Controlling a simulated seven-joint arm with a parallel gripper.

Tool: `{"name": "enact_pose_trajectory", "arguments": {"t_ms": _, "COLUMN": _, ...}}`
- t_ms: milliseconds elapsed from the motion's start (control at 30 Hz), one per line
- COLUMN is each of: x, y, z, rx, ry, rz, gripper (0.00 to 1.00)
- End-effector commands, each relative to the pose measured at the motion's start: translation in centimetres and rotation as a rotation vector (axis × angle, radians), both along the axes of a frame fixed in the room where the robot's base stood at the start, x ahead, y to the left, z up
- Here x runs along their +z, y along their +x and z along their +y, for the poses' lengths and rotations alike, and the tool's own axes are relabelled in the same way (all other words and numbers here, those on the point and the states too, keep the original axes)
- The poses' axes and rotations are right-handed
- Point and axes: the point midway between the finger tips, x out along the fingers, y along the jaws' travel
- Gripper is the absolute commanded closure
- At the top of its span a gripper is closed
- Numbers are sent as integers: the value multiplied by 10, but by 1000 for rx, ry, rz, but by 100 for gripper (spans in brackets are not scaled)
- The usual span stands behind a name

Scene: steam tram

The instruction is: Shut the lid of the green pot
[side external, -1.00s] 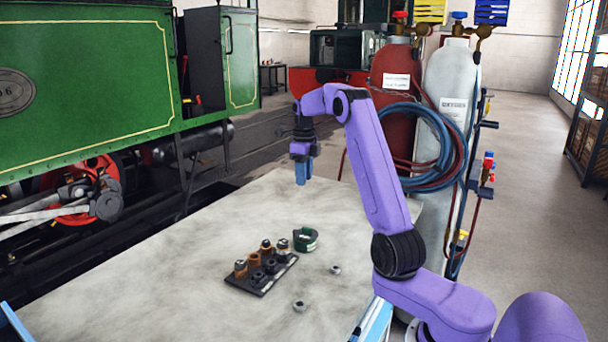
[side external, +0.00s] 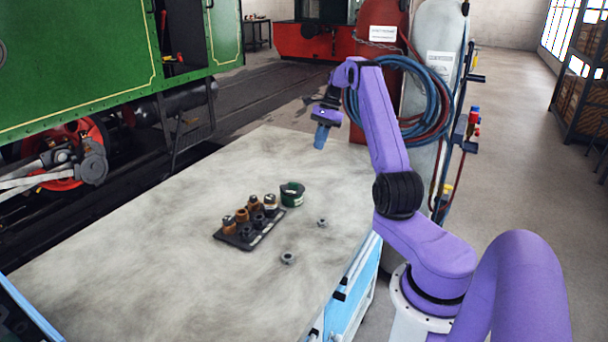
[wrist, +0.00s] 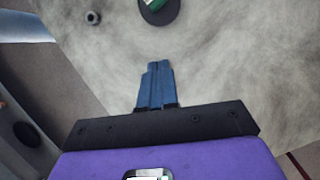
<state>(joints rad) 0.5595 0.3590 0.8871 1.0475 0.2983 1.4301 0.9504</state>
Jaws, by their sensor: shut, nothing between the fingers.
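The green pot (side external: 291,196) stands on the table behind the rack, with a dark top. In the wrist view the pot (wrist: 160,10) is cut by the top edge, a green part showing over a dark round one. It is too small to tell how its lid sits. My gripper (side external: 320,146) is shut and empty, pointing down above the far part of the table, behind and to the right of the pot and apart from it. In the wrist view its blue fingers (wrist: 157,66) are together, with bare tabletop beyond them.
A black rack (side external: 246,235) with several brown and dark pieces stands just left of the pot. One nut (side external: 322,223) lies right of the pot, another (side external: 288,258) nearer the front. The table's left side (side external: 120,250) is clear. Gas cylinders (side external: 432,100) stand behind the arm.

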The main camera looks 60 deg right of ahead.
Motion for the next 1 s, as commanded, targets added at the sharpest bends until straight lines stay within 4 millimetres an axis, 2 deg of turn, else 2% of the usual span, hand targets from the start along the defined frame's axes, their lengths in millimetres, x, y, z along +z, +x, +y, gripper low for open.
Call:
{"name": "enact_pose_trajectory", "arguments": {"t_ms": 267, "x": -14, "y": -2, "z": 0, "rx": 54, "ry": 10, "rz": -30, "gripper": 100}}
{"name": "enact_pose_trajectory", "arguments": {"t_ms": 767, "x": -95, "y": 8, "z": 32, "rx": 51, "ry": 11, "rz": -27, "gripper": 100}}
{"name": "enact_pose_trajectory", "arguments": {"t_ms": 1000, "x": -95, "y": 18, "z": 60, "rx": 52, "ry": 8, "rz": -29, "gripper": 100}}
